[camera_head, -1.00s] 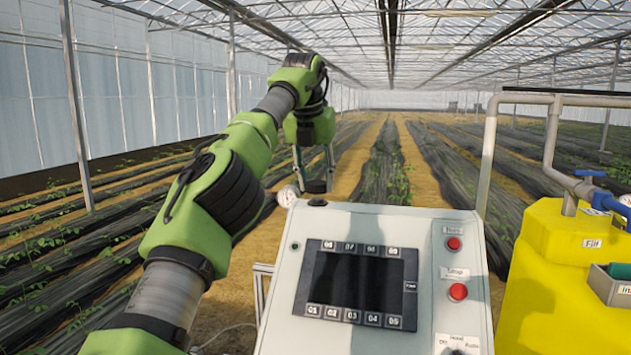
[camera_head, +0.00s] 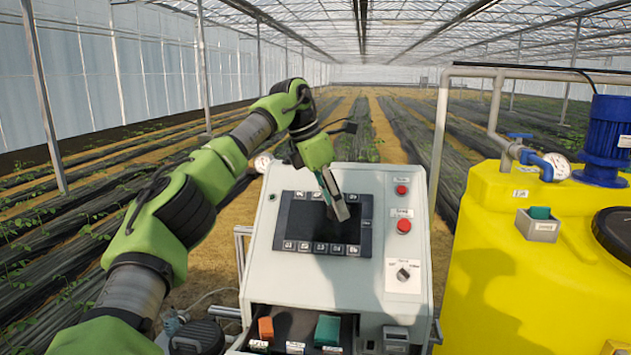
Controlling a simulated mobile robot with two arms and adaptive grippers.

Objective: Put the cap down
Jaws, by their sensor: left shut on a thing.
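My left gripper (camera_head: 338,208) hangs over the dark screen (camera_head: 322,222) of the grey control panel (camera_head: 375,262), fingers pointing down. It is shut on the cap, which is dark and hard to make out against the screen and behind the fingers. I cannot tell whether the cap touches the panel. My right gripper is not in view.
Below the panel is a dark tray (camera_head: 290,322) with an orange block (camera_head: 266,328) and a green block (camera_head: 327,330). A black round lid (camera_head: 197,338) is at lower left. On the right stands a yellow tank (camera_head: 490,260) with a blue motor (camera_head: 607,140), pipes and a small holder (camera_head: 540,228).

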